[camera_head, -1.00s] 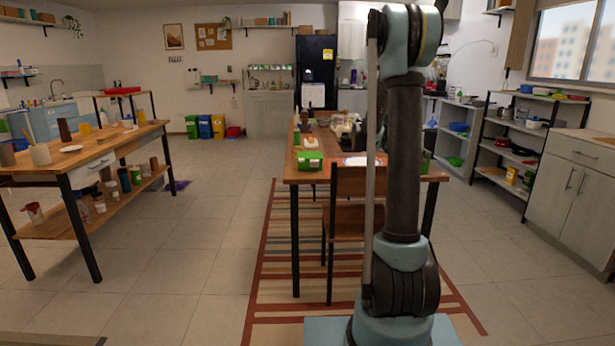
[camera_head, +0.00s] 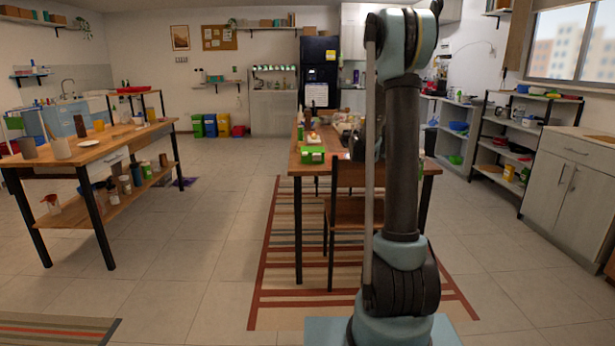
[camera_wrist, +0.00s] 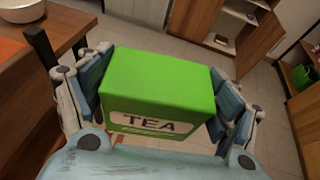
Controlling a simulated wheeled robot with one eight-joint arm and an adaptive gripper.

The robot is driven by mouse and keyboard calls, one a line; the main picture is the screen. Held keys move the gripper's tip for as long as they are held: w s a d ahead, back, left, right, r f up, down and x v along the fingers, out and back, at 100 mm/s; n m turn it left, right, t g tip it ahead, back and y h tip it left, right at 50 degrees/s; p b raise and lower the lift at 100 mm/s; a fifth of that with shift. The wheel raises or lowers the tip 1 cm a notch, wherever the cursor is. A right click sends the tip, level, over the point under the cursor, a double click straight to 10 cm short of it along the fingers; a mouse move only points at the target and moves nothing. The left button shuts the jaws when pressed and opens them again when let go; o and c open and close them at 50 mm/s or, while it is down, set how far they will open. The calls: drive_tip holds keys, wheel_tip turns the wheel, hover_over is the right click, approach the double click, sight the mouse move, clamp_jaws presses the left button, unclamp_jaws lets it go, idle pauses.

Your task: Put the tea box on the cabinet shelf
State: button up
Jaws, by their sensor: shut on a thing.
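The green tea box (camera_wrist: 165,80) has a white label reading TEA on its near side. It fills the middle of the wrist view. My gripper (camera_wrist: 163,92) is shut on it, with one finger against its left side and one against its right side. The box hides what lies directly beyond it. In the wrist view, a wooden cabinet (camera_wrist: 187,22) with a pale interior stands beyond the box at the top. My gripper and the held box do not show in the head view; only my upright arm does.
A wooden table (camera_head: 345,171) with a chair (camera_head: 355,212) stands ahead, bearing a green thing (camera_head: 313,155). A workbench (camera_head: 70,158) is at left and a dark shelf rack (camera_head: 505,150) at right. A white bowl (camera_wrist: 22,10) is at the wrist view's upper left. Floor left of the rug is clear.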

drive_tip(key=w+a+f+n+t+y, duration=0.2)
drive_tip(key=a+f+n+t+y, duration=0.1)
drive_tip(key=a, duration=0.4)
drive_tip(key=w+a+f+n+t+y, duration=0.2)
drive_tip(key=a+f+n+t+y, duration=0.1)
drive_tip(key=a, duration=0.4)
drive_tip(key=w+a+f+n+t+y, duration=0.3)
drive_tip(key=a+n, duration=0.3)
drive_tip(key=a, duration=0.2)
drive_tip(key=shift+f+t+y, duration=0.3)
drive_tip(key=shift+f+t, duration=0.3)
drive_tip(key=shift+f, duration=0.15)
